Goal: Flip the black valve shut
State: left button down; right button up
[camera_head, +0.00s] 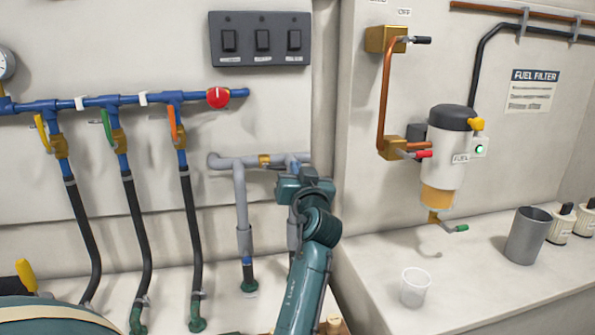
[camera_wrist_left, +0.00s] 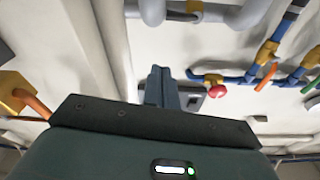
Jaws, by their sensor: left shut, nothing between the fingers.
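The black-handled valve (camera_head: 420,40) is on a brass block (camera_head: 380,39) at the top of the copper pipe in the head view. Its lever points right, roughly level, below a label reading OFF. My left gripper (camera_head: 303,182) is below and to the left of this valve, apart from it, in front of the grey pipes. In the left wrist view its fingers (camera_wrist_left: 161,84) are shut together with nothing between them. The black handle cannot be made out in that view; a brass fitting (camera_wrist_left: 14,92) with copper pipe shows at the left edge. My right gripper is not in view.
A red-handled valve (camera_head: 423,154) and the fuel filter (camera_head: 445,160) are below the black handle. Blue pipes (camera_head: 60,105) with coloured levers and a switch panel (camera_head: 260,39) are on the left wall. A grey cup (camera_head: 526,236) and clear cup (camera_head: 415,287) stand on the right ledge.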

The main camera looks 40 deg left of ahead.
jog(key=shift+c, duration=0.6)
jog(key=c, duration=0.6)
pick_arm(q)
jog(key=s+d+f+m+h, duration=0.3)
jog(key=d+f+h, duration=0.15)
jog(key=f, duration=0.35)
jog(key=s+d+f+m+t+h, duration=0.1)
jog(key=s+d+f+m+h, duration=0.3)
jog(key=f, duration=0.5)
jog(key=s+d+f+m+h, duration=0.25)
jog(key=d+f, duration=0.25)
jog(key=f, duration=0.3)
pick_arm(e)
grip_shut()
pick_arm(q)
jog(key=s+d+f+g+h, duration=0.1)
jog(key=s+d+f+h, duration=0.2)
jog(key=s+d+f, duration=0.3)
jog(key=s+d+f+g+h, duration=0.2)
jog(key=s+d+f+h, duration=0.2)
jog(key=s, duration=0.8)
jog(key=shift+s+d+f+m+g, duration=0.35)
jog(key=shift+d+f, duration=0.5)
jog(key=shift+d, duration=0.4)
jog(key=shift+s+a, duration=0.1)
jog(key=shift+a, duration=0.1)
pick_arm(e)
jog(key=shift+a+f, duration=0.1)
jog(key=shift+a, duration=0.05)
